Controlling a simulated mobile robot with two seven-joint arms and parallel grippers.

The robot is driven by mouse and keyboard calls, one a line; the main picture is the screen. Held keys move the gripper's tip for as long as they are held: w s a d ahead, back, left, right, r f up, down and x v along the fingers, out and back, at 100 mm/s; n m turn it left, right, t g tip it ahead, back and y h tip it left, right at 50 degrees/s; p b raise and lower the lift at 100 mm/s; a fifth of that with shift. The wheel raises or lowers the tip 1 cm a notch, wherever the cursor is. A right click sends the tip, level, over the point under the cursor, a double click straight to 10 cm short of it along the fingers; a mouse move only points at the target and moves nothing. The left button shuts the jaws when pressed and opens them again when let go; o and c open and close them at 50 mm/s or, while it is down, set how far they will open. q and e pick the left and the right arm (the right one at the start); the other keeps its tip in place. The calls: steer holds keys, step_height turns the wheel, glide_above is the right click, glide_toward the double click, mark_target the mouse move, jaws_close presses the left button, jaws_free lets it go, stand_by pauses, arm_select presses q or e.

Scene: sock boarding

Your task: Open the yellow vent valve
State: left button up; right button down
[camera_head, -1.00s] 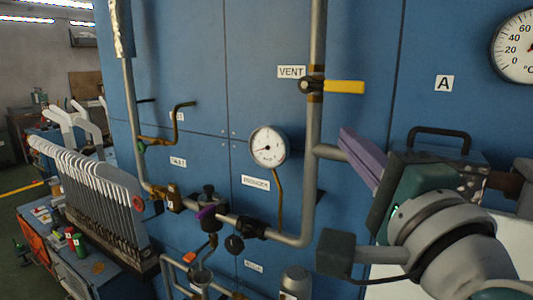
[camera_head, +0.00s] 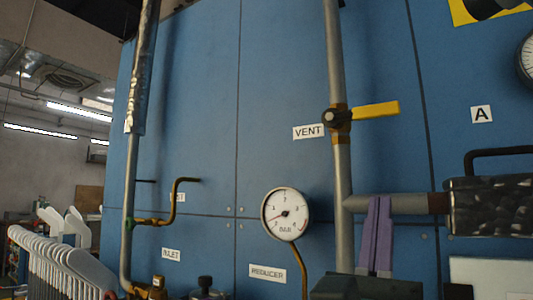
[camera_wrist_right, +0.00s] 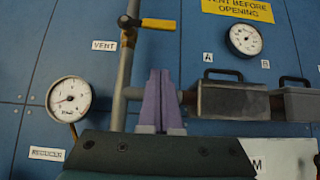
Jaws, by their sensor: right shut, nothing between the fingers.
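The yellow vent valve handle (camera_head: 376,110) sticks out to the right, roughly level, across the vertical grey pipe (camera_head: 341,165). Its dark hub is beside the VENT label (camera_head: 308,131). The handle also shows in the right wrist view (camera_wrist_right: 158,24), at the top left. My right gripper (camera_head: 378,202) points upward with its purple fingers together and nothing between them. It is below the handle, apart from it, and in front of the side pipe. In the right wrist view the fingers (camera_wrist_right: 160,74) stand in the middle, below the handle. My left gripper is not in view.
A dial gauge (camera_head: 286,214) is left of the pipe, above the REDUCER label (camera_head: 267,273). A side pipe (camera_head: 408,203) runs right to a dark box with a handle (camera_head: 492,203). A yellow sign (camera_wrist_right: 238,9) is at upper right. The panel around the yellow handle is clear.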

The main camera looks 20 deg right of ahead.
mark_target(360, 113)
steer(key=s+a+r+p+x, duration=0.1)
steer(key=r+p+x, duration=0.1)
steer(key=p+x, duration=0.5)
steer(key=x, duration=0.5)
steer(key=shift+r, duration=0.3)
